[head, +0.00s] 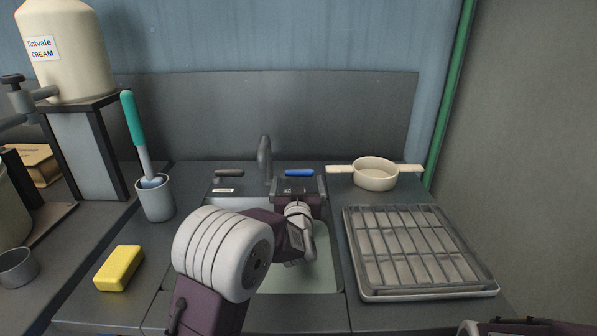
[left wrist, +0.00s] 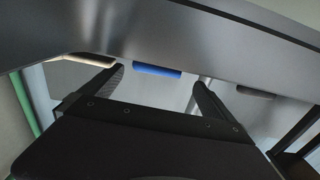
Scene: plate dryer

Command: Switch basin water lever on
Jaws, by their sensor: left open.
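The basin (head: 325,265) is set in the counter, with a grey tap (head: 265,158) behind it. A blue lever (head: 299,173) is right of the tap and a dark grey-brown lever (head: 229,173) is left of it. My left gripper (head: 301,186) reaches over the basin, open, just in front of the blue lever. In the left wrist view, the blue lever (left wrist: 157,70) shows between the two spread fingers, apparently ungripped; the dark lever (left wrist: 255,92) is off to the right. Contact with the blue lever cannot be told. My right gripper is out of view.
A cream pot (head: 375,175) stands right of the levers, behind a wire rack on a tray (head: 350,238). A grey cup (head: 156,202) with a teal-handled brush and a yellow sponge (head: 119,268) are on the left. A back panel (head: 340,115) rises behind the tap.

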